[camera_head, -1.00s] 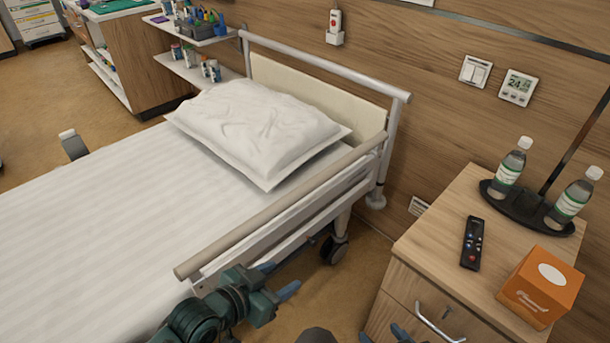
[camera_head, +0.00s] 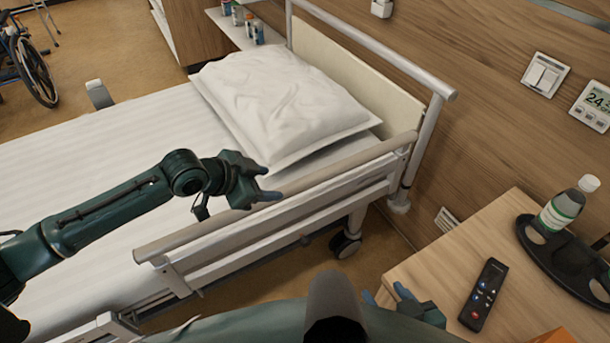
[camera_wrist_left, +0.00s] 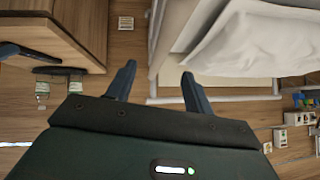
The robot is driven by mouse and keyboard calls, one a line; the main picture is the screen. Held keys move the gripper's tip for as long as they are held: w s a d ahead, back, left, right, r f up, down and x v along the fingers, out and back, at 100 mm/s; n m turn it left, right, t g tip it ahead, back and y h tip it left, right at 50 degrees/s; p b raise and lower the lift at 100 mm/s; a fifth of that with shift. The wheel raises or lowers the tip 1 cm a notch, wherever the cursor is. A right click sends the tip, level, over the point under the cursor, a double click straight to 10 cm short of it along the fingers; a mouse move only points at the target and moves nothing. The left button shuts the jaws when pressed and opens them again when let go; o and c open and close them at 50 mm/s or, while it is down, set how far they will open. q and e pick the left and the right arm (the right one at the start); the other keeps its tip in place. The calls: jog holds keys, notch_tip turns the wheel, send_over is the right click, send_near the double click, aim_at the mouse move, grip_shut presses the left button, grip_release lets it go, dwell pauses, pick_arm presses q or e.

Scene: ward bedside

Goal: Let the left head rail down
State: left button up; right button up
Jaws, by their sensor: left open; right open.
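The left head rail (camera_head: 285,190) runs along the near side of the bed by the pillow (camera_head: 285,105). It stands raised, with a beige top bar above white lower bars. My left gripper (camera_head: 267,183) is open and empty. In the head view it appears just over the mattress side of the rail's top bar, around the middle of its length; I cannot tell whether it touches. In the left wrist view its two fingers (camera_wrist_left: 158,82) are spread with nothing between them. My right gripper (camera_head: 388,296) is open at the bottom of the head view, partly hidden by my own arm.
A bedside cabinet (camera_head: 440,270) stands right of the bed, with a remote (camera_head: 483,295), a dark tray (camera_head: 535,250) and a bottle (camera_head: 568,205) on it. The headboard (camera_head: 365,80) is against the wall. A narrow floor gap lies between bed and cabinet.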

aim_at(297, 184)
pick_arm(q)
jog(key=x, duration=0.8)
jog(key=b+x, duration=0.1)
jog(key=x, duration=0.4)
jog(key=shift+w+a, duration=0.35)
jog(key=shift+w, duration=0.05)
jog(key=shift+c, duration=0.3)
grip_shut()
